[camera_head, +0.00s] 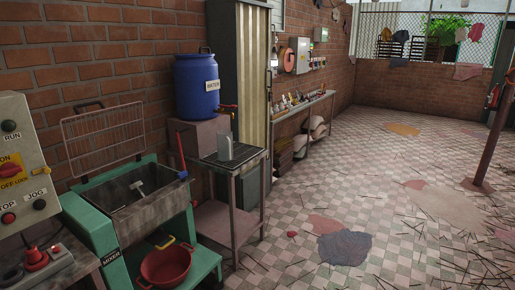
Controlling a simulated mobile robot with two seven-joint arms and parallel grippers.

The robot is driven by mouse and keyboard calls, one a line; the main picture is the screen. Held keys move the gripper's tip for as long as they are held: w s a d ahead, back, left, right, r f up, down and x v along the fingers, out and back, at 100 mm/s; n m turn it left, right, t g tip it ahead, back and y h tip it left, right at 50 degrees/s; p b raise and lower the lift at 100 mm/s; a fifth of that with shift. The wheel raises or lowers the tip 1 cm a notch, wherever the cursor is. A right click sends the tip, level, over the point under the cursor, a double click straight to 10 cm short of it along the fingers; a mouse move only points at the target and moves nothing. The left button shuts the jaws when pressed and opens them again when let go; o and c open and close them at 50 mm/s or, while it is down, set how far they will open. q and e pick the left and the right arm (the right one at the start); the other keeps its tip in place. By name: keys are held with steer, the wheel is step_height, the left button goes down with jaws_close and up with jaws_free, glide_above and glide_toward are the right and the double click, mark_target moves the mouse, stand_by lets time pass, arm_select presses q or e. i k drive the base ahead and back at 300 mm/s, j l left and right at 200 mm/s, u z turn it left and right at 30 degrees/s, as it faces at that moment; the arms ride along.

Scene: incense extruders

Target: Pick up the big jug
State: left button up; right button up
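A grey jug (225,148), likely the big jug, stands upright on a small dark-topped metal table (251,155) left of the picture's middle. It is the only clear jug I can make out. The blue water barrel (196,90) stands just behind and above it on a block (190,137). Neither of my grippers is in view. Nothing is touching the jug except the table under it.
The green mixer (94,221) with a raised wire guard (104,138) and a control panel (17,160) fill the left. A red basin (166,265) sits low in front. The tiled floor (380,172) is mostly open, with scattered sticks and cloth-like patches (345,248).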

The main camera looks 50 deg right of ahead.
mark_target(224, 137)
steer(key=z, duration=1.25)
steer(key=u, duration=0.2)
steer(key=i+l+u, duration=0.15)
steer(key=i+u, duration=0.3)
steer(key=i+l+u, duration=0.2)
steer(key=u, duration=0.2)
steer(key=i+l+u, duration=0.1)
steer(key=i+l, duration=0.35)
steer(key=l, duration=0.2)
steer(key=i+l+u, duration=0.25)
steer(key=i+l, duration=0.2)
steer(key=l, duration=0.3)
steer(key=i+l, duration=0.2)
steer(key=l, duration=0.15)
steer(key=u, duration=0.05)
